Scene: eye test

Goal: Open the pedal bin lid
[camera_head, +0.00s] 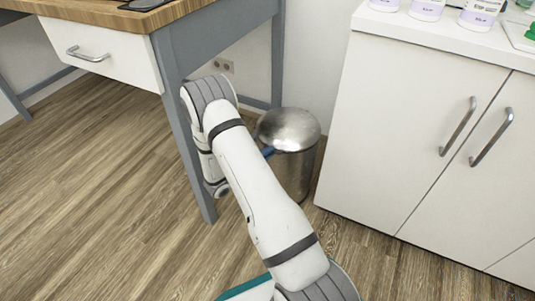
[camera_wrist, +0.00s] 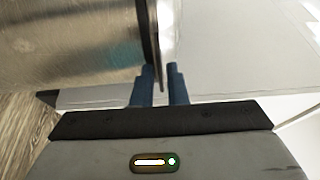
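The pedal bin (camera_head: 301,170) is a metal cylinder standing on the floor between the desk and the white cabinet. Its domed shiny lid (camera_head: 290,124) looks closed on top. My arm covers the bin's left side. In the head view, only a bit of my gripper's blue finger (camera_head: 267,152) shows, at the bin's left near the lid's rim. In the wrist view, the bin's metal side (camera_wrist: 75,40) fills the upper left. My gripper (camera_wrist: 160,70) has its two blue fingers apart, with a thin dark rim edge (camera_wrist: 155,45) between them. Whether either finger touches it is unclear.
The desk (camera_head: 187,130) with a drawer stands left, its grey leg close beside my arm. The white cabinet (camera_head: 400,130) stands close to the bin's right, with bottles (camera_head: 427,8) on top. Open wooden floor (camera_head: 90,190) lies at the left front.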

